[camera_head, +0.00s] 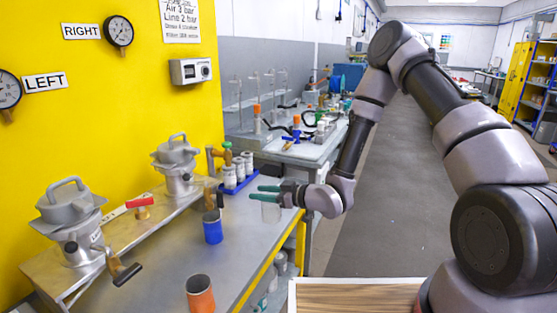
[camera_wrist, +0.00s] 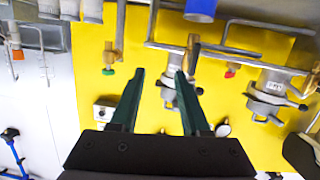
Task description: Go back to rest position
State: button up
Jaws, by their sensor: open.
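My gripper (camera_head: 258,193) is in the head view, at the end of my bent arm over the right edge of the metal bench. Its two green fingers point left and stand apart.
A blue cup (camera_head: 213,230) and an orange cup (camera_head: 200,297) stand on the bench (camera_head: 252,240). White canisters (camera_head: 230,178) stand in a blue tray. Two lidded metal vessels (camera_head: 72,225) line the yellow wall (camera_head: 100,90). The aisle floor (camera_head: 385,210) is clear.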

jog(key=w+d+r+m+t+h, duration=0.25)
jog(key=w+d+r+h, duration=0.35)
jog(key=w+d+r, duration=0.4)
jog(key=s+d+r+m+h, duration=0.2)
jog(key=d+r, duration=0.3)
jog(key=d, duration=0.2)
jog(key=s+d+r+m+h, duration=0.2)
jog(key=d+r+m+h, duration=0.1)
jog(key=d+r, duration=0.25)
jog(key=s+d+r+m, duration=0.3)
jog(key=s+r, duration=0.1)
jog(key=s, duration=0.4)
jog(key=s+d+r+m+g, duration=0.1)
jog(key=s+d+r+m, duration=0.2)
jog(key=s, duration=0.6)
jog(key=s+d+r+m+g, duration=0.1)
jog(key=s+d+r+m, duration=0.3)
jog(key=s+r, duration=0.3)
jog(key=shift+s+d+r+h, duration=0.2)
jog(key=shift+s+h, duration=0.1)
jog(key=shift+s, duration=0.45)
